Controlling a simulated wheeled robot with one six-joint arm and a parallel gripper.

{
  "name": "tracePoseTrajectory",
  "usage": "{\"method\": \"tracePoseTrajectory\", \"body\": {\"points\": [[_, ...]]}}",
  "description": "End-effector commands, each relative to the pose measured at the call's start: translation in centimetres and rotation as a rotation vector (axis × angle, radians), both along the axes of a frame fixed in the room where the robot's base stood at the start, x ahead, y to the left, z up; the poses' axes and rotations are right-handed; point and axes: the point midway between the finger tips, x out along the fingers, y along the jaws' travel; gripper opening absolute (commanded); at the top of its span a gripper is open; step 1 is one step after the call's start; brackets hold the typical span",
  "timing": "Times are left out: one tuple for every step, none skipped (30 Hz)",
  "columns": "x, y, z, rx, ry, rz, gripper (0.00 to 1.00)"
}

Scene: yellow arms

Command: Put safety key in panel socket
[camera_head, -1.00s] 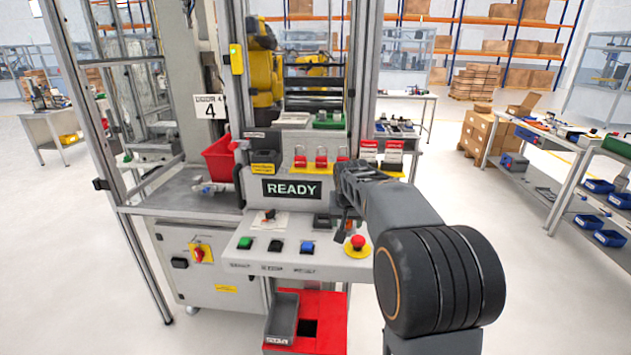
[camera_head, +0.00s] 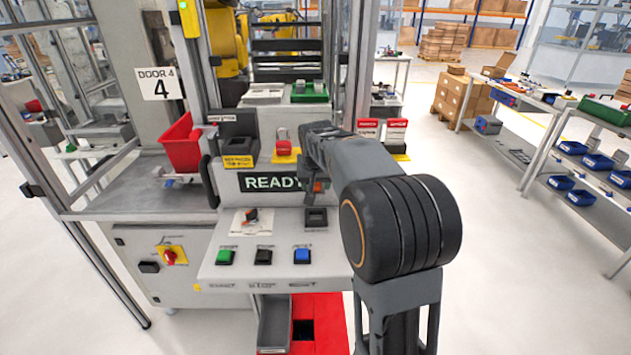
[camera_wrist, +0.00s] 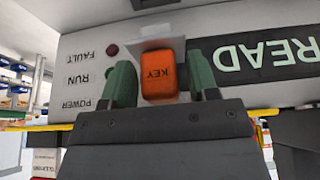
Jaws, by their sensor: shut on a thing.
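My gripper (camera_wrist: 160,82) is shut on an orange safety key (camera_wrist: 162,77) marked KEY, held between green finger pads in the wrist view. A pale block shows just beyond the key. In the head view my gripper (camera_head: 309,190) hangs in front of the panel, by the right end of the READY display (camera_head: 268,183), with a bit of the orange key (camera_head: 319,187) showing. A black square fitting (camera_head: 316,218), possibly the socket, sits on the sloped panel below the gripper. The key appears apart from it.
Green (camera_head: 226,257), black (camera_head: 264,257) and blue (camera_head: 302,256) buttons line the panel front. A rotary switch (camera_head: 250,215) is left of the black fitting. A red padlock (camera_head: 283,147) and a red bin (camera_head: 182,145) stand behind. A grey tray (camera_head: 274,325) is below.

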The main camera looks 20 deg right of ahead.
Motion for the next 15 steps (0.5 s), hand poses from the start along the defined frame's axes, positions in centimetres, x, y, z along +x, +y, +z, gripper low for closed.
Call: {"method": "tracePoseTrajectory", "body": {"points": [[0.0,0.0,-0.4,0.0,0.0,0.0,0.3],[0.0,0.0,-0.5,0.0,0.0,-0.001,0.3],[0.0,-0.1,-0.7,0.0,0.0,-0.001,0.3],[0.0,-0.1,-0.8,0.0,0.001,-0.001,0.3],[0.0,-0.1,-1.0,0.0,0.001,-0.001,0.3],[0.0,-0.1,-1.2,0.0,0.001,-0.002,0.3],[0.0,-0.1,-1.4,0.0,0.001,-0.002,0.3],[0.0,-0.1,-1.6,0.0,0.001,-0.002,0.3],[0.0,-0.1,-1.9,0.001,0.001,-0.003,0.3],[0.0,-0.2,-2.0,0.001,0.001,-0.003,0.3],[-0.1,-0.2,-2.2,0.0,0.001,-0.004,0.3],[-0.1,-0.2,-2.5,0.0,0.002,-0.004,0.3],[-0.1,-0.2,-2.7,0.0,0.002,-0.004,0.3],[-0.1,-0.2,-2.9,0.0,0.002,-0.004,0.3],[-0.1,-0.2,-3.1,0.0,0.002,-0.004,0.3]]}}
